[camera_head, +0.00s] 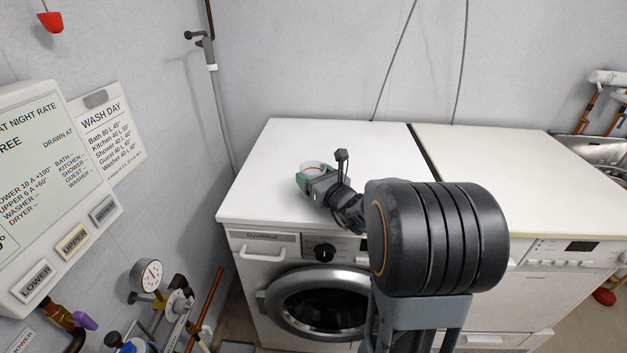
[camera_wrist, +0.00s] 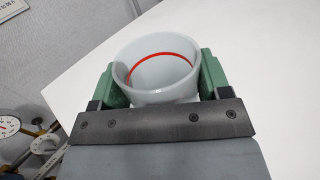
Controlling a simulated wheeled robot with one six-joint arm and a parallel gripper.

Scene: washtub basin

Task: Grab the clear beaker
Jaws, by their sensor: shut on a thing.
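The clear beaker (camera_wrist: 158,88) is a translucent cup with a red line around its inside. In the wrist view it sits between the two green fingers of my gripper (camera_wrist: 158,78), which press on its left and right sides. In the head view the beaker (camera_head: 313,167) shows only in part, at the white top of the left machine, with my gripper (camera_head: 308,177) around it. The beaker's lower part is hidden behind the gripper. I cannot tell whether its base touches the top.
The washing machine's white top (camera_head: 265,165) is otherwise clear. A second white machine (camera_head: 520,170) stands to its right, past a narrow dark gap. The wall is behind. Gauges and pipes (camera_head: 150,275), and a wall panel (camera_head: 50,190), are at the left.

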